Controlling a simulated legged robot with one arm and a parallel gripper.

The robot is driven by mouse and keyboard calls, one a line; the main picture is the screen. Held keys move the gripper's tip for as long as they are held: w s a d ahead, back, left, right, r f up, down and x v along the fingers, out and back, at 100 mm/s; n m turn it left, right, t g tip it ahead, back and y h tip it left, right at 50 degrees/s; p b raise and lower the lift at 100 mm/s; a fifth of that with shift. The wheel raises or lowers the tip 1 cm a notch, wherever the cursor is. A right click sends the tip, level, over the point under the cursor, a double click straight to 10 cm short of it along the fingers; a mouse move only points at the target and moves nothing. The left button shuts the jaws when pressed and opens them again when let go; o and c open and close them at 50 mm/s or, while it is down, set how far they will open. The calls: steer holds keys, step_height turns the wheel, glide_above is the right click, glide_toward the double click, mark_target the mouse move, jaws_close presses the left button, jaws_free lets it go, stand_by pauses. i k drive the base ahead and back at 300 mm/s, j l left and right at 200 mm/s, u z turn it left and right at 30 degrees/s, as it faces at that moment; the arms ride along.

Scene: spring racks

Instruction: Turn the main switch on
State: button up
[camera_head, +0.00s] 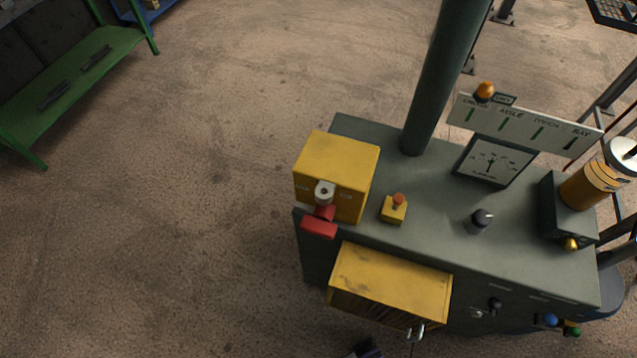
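A yellow switch box (336,160) stands on the left end of a grey-green console (430,215). On its front is a rotary switch with a grey round hub and a red handle (319,228). The handle points down and toward the front. Small marks flank the hub, too faint to read. A dark piece (366,348) shows at the bottom edge, in front of the console. It may be part of my arm or gripper; its fingers cannot be made out. It is apart from the red handle.
On the console stand a red button on a yellow base (393,208), a black knob (481,219), a dial gauge (493,161) and a thick post (443,80). A yellow box (390,280) juts from the front. A green bench (70,85) stands far left. Floor left of the console is clear.

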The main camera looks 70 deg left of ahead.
mark_target(320, 224)
steer(key=u, duration=2.55)
steer(key=k+l+u, duration=0.1)
steer(key=k, duration=0.25)
steer(key=k+l+u, duration=0.1)
steer(key=k, duration=0.25)
steer(key=l, duration=0.1)
